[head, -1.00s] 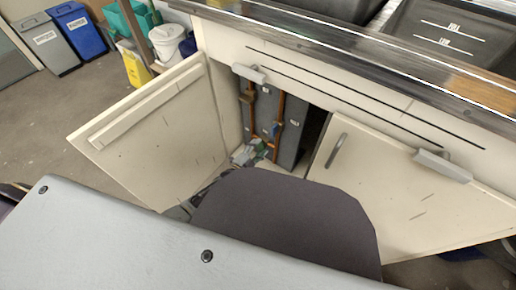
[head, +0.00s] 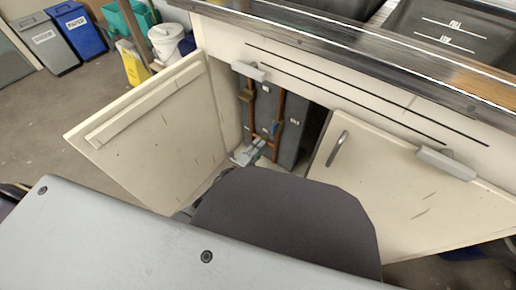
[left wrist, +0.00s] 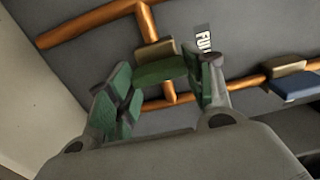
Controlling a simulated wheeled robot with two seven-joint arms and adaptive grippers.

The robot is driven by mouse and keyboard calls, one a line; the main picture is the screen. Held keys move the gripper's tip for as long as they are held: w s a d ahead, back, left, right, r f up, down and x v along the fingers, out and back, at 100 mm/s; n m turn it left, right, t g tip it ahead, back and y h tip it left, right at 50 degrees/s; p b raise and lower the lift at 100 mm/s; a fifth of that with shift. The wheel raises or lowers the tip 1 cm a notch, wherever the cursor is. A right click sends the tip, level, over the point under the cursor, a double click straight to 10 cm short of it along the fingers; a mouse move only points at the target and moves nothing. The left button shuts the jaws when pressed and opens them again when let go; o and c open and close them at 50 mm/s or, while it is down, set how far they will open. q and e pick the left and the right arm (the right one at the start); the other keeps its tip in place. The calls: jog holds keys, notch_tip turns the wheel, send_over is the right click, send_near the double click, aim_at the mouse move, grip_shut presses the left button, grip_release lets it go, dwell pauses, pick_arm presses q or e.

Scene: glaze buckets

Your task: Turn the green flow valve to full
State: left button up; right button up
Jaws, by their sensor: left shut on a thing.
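The green flow valve (left wrist: 160,72) shows in the left wrist view as a green handle on a copper pipe. A label reading "FUL", its end hidden by a finger, is on the grey panel just beyond it. My left gripper (left wrist: 167,76) has one finger on each side of the handle and is shut on it. In the head view my left gripper (head: 246,154) reaches low into the open cabinet, at the foot of the pipes. The green handle is hard to make out there. My right gripper is not in view.
A blue-handled valve (left wrist: 293,86) sits on the pipe to the right. The open cabinet door (head: 150,135) stands to the left, and a second door (head: 400,195) with a handle is to the right. The steel counter edge (head: 380,60) runs above.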

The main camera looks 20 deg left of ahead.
pick_arm(q)
jog(key=shift+d, duration=0.1)
jog(key=o, duration=1)
jog(key=shift+v, duration=6)
